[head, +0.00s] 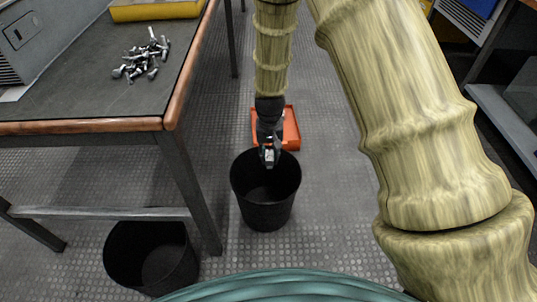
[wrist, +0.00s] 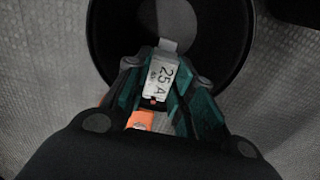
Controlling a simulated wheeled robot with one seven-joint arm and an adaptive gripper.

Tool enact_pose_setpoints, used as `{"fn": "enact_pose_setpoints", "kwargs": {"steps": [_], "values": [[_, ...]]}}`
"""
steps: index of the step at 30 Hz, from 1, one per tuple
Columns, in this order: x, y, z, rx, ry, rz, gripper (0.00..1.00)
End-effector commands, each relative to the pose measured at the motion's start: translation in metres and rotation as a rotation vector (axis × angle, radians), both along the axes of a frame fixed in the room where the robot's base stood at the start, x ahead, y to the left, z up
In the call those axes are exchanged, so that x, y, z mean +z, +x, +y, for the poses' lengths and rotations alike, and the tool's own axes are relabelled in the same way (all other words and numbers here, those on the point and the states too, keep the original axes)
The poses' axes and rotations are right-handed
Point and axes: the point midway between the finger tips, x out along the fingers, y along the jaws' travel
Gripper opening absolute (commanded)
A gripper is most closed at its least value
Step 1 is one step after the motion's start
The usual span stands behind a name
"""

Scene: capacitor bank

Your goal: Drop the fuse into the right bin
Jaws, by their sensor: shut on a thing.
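My gripper (head: 270,147) points down over the right bin (head: 265,205), a round black open bin on the floor. The gripper is shut on the fuse (wrist: 163,80), a small pale grey block marked "25 A". In the wrist view the fuse sits between the two teal fingers, and the dark mouth of the bin (wrist: 213,28) lies beyond it. In the head view the fuse (head: 269,157) shows small and pale at the fingertips, in front of the bin's far rim. The bin's floor is dark and hard to make out.
A second black bin (head: 152,262) stands at lower left, partly beneath the workbench (head: 90,98). A pile of metal bolts (head: 145,57) and a yellow tray (head: 155,10) rest on the bench. An orange-red tray (head: 292,130) lies on the floor behind the right bin.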

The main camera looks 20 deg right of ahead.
Motion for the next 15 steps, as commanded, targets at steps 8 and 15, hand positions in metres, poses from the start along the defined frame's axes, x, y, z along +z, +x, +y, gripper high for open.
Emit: {"fn": "enact_pose_setpoints", "kwargs": {"steps": [8, 15], "values": [[-0.0028, 0.0002, 0.0, 0.0, 0.0, 0.0, 0.0], [-0.0029, 0.0002, 0.0001, 0.0, 0.0, 0.0, 0.5]]}}
